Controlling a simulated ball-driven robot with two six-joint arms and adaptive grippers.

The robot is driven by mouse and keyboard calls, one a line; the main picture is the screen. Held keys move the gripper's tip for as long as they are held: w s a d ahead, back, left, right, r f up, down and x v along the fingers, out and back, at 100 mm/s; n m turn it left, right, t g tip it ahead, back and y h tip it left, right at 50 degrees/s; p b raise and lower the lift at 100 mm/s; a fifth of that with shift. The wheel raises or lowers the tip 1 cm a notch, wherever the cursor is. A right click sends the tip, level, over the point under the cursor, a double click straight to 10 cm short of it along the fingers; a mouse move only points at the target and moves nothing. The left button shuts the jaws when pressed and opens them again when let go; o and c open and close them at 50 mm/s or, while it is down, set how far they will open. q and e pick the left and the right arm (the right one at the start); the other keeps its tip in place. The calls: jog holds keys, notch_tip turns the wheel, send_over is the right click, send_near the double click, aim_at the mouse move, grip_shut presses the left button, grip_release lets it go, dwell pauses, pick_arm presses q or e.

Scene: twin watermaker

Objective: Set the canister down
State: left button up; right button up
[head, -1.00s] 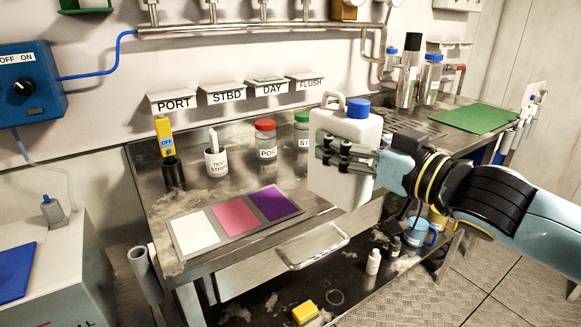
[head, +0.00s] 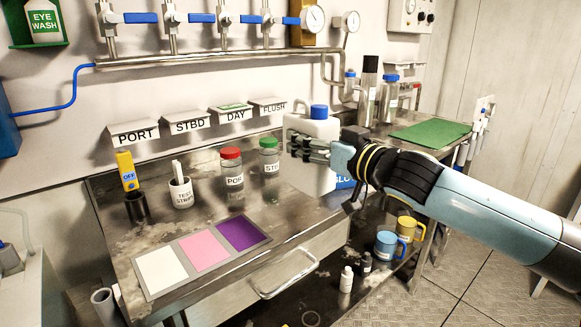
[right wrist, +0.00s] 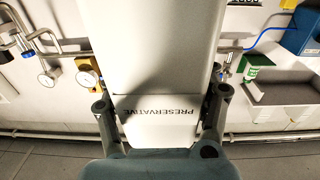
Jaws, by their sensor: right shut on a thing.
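The canister is a white jug with a blue cap and a side handle. In the head view its body (head: 318,180) is upright over the right part of the steel bench (head: 215,213). My right gripper (head: 302,148) is shut on it, its fingers across the upper body. In the right wrist view the canister (right wrist: 160,50) fills the middle between the two fingers (right wrist: 162,100), with an upside-down PRESERVATIVE label. The head view does not clearly show whether its base touches the bench. My left gripper is not in view.
Red-lidded (head: 231,168) and green-lidded (head: 269,156) jars stand left of the canister. A test-strip cup (head: 181,193) and a white-pink-purple card (head: 200,252) lie further left. Mugs (head: 386,245) stand on the lower shelf.

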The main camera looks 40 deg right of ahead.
jog(key=w+f+b, duration=0.2)
jog(key=w, duration=0.1)
jog(key=w+f+b, duration=0.1)
jog(key=shift+w+a, duration=0.1)
jog(key=shift+w, duration=0.3)
jog(key=f+b, duration=0.1)
jog(key=f, duration=0.1)
jog(key=w+f+b, duration=0.1)
jog(key=f, duration=0.1)
jog(key=shift+f, duration=0.1)
jog(key=o, duration=1.7)
jog(key=shift+f, duration=0.15)
jog(key=shift+o, duration=0.2)
jog(key=shift+s, duration=0.1)
